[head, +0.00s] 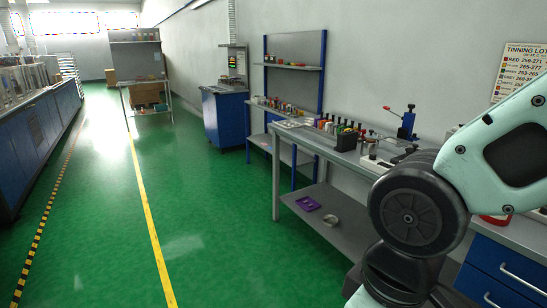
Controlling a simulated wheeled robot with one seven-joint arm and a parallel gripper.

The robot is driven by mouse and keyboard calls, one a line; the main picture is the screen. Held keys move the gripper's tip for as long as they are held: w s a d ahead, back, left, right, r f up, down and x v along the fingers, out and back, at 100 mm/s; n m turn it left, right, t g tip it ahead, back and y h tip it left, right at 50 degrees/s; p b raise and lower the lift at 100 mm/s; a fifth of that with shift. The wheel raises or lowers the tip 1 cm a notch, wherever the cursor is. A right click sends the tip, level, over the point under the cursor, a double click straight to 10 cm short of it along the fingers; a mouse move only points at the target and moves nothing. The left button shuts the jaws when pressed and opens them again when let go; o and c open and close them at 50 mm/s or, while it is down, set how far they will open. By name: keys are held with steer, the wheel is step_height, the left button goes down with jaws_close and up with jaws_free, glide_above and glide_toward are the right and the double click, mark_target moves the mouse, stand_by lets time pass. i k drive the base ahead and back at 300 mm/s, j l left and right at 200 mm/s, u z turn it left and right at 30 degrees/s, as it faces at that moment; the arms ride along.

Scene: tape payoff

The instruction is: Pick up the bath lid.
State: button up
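I cannot make out the bath lid for certain in the head view. The grey workbench (290,143) at the right carries many small items, partly hidden behind my own arm. A white box-like unit (376,163) stands on it beside my arm, with small dark parts around it too small to tell. My arm fills the right side of the picture, and my gripper is not in view.
Blue drawers (500,270) are at right. The green floor (210,230) is clear.

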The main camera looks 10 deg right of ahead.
mark_target(371, 136)
steer(key=i, duration=2.2)
steer(key=i+j+z, duration=0.1)
steer(key=i+z, duration=0.15)
steer(key=i, duration=0.25)
steer(key=i+j+z, duration=0.25)
steer(key=i, duration=0.25)
steer(key=l, duration=0.1)
